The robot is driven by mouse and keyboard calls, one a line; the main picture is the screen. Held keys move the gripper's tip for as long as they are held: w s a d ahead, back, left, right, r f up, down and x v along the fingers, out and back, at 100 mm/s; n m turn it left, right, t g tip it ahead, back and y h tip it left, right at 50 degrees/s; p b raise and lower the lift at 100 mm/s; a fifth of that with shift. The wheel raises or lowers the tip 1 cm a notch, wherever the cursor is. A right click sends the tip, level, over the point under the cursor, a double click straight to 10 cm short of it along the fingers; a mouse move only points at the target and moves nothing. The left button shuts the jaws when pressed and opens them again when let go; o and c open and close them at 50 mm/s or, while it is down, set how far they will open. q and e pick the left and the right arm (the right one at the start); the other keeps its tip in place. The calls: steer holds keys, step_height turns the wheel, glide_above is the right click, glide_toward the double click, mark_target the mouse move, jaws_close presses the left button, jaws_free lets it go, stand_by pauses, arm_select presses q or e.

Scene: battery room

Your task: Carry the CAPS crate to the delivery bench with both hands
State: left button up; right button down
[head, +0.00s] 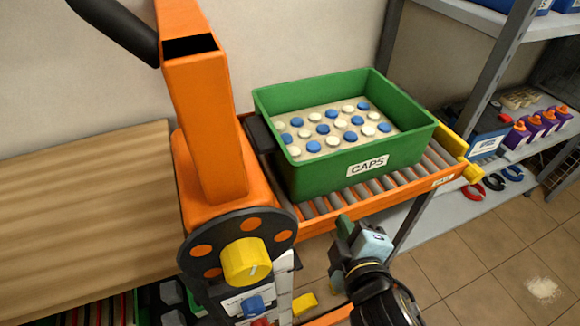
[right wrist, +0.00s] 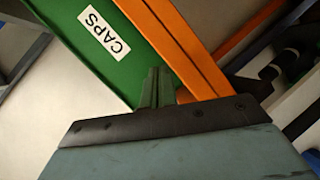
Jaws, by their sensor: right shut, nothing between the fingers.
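The green CAPS crate (head: 400,160) sits on an orange-framed roller rack in the head view, open at the top, with its white CAPS label facing me. Blue and cream round caps lie inside it. My right gripper (head: 345,228) is below and in front of the crate, apart from it, with empty fingers together. In the right wrist view the right gripper (right wrist: 157,88) points toward the crate's labelled wall (right wrist: 72,22) and the orange rail. My left gripper is not in view. A wooden bench top (head: 90,200) is at the left; I cannot tell whether it is the delivery bench.
An orange machine (head: 207,130) with a yellow knob stands between the wooden top and the roller rack (head: 330,208). A grey shelf (head: 465,205) with purple-and-orange bottles and coloured rings is at the right. Tiled floor (head: 470,265) is open at the lower right, with a pale spill.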

steer(key=a+r+n+t+y, duration=0.3)
steer(key=a+r+n+y, duration=0.1)
steer(key=a+r+n, duration=0.3)
glide_toward(273, 151)
steer(key=x, duration=0.4)
steer(key=shift+w+a, duration=0.1)
steer(key=shift+w, duration=0.3)
